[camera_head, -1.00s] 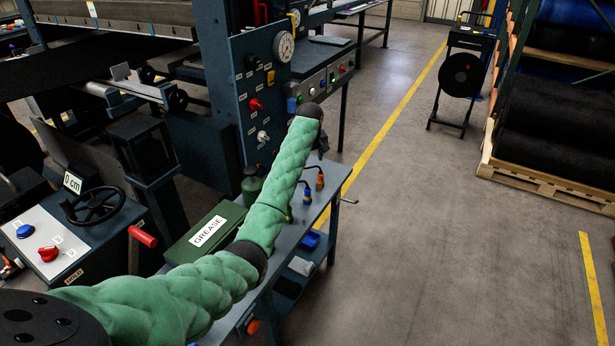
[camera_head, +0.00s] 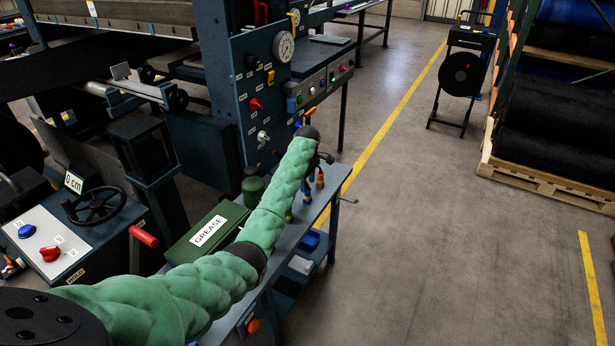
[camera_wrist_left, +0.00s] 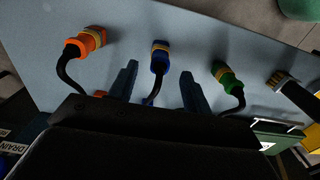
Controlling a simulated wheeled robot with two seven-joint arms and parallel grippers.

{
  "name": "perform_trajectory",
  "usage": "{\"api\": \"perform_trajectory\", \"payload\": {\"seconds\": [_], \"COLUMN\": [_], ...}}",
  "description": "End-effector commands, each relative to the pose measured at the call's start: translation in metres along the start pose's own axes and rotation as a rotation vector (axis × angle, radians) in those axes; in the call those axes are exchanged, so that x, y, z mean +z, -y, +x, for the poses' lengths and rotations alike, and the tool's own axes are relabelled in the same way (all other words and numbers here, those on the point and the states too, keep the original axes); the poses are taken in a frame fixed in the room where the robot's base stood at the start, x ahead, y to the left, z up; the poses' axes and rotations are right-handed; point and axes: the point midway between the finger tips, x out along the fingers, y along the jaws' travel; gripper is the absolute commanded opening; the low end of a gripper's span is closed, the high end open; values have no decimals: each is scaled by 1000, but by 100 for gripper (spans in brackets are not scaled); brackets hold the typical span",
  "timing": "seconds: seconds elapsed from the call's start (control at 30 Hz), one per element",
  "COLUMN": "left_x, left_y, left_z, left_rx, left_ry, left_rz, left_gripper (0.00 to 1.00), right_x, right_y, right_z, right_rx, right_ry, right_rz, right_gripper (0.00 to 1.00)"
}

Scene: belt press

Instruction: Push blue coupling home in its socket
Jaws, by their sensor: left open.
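The blue coupling (camera_wrist_left: 160,56) has a yellow band and a black hose, and shows over the grey bench top in the wrist view. My left gripper (camera_wrist_left: 160,69) is open, its two dark fingers on either side of the coupling's hose line. I cannot tell whether either finger touches it. In the head view the left gripper (camera_head: 326,158) is a small dark shape at the end of my green-sleeved arm, above the bench, and the coupling is hard to make out there. I cannot identify its socket for certain. My right gripper is out of view.
An orange coupling (camera_wrist_left: 86,42) and a green coupling (camera_wrist_left: 228,78) flank the blue one. A brush (camera_wrist_left: 281,82) lies right of the green one. A green grease box (camera_head: 207,230) stands on the bench (camera_head: 283,250). The control panel (camera_head: 262,95) rises behind. Open floor lies right.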

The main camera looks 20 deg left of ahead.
Motion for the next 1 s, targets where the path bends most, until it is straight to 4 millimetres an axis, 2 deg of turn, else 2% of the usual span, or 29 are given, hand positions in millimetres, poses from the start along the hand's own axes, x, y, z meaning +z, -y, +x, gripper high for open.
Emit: {"api": "perform_trajectory", "payload": {"seconds": [0.2,0.4,0.77,0.8,1.0], "left_x": [0,0,0,0,0], "left_y": [1,0,0,0,0], "left_z": [29,48,54,54,54], "left_rx": [-3,-1,0,0,0], "left_ry": [0,0,0,0,0], "left_rz": [0,1,1,1,1], "left_gripper": [49,49,49,47,8], "right_x": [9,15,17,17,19], "right_y": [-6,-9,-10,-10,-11], "right_z": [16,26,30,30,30], "right_rx": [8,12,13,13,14], "right_ry": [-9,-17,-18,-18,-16], "right_rz": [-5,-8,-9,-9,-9], "right_gripper": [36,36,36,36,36]}}
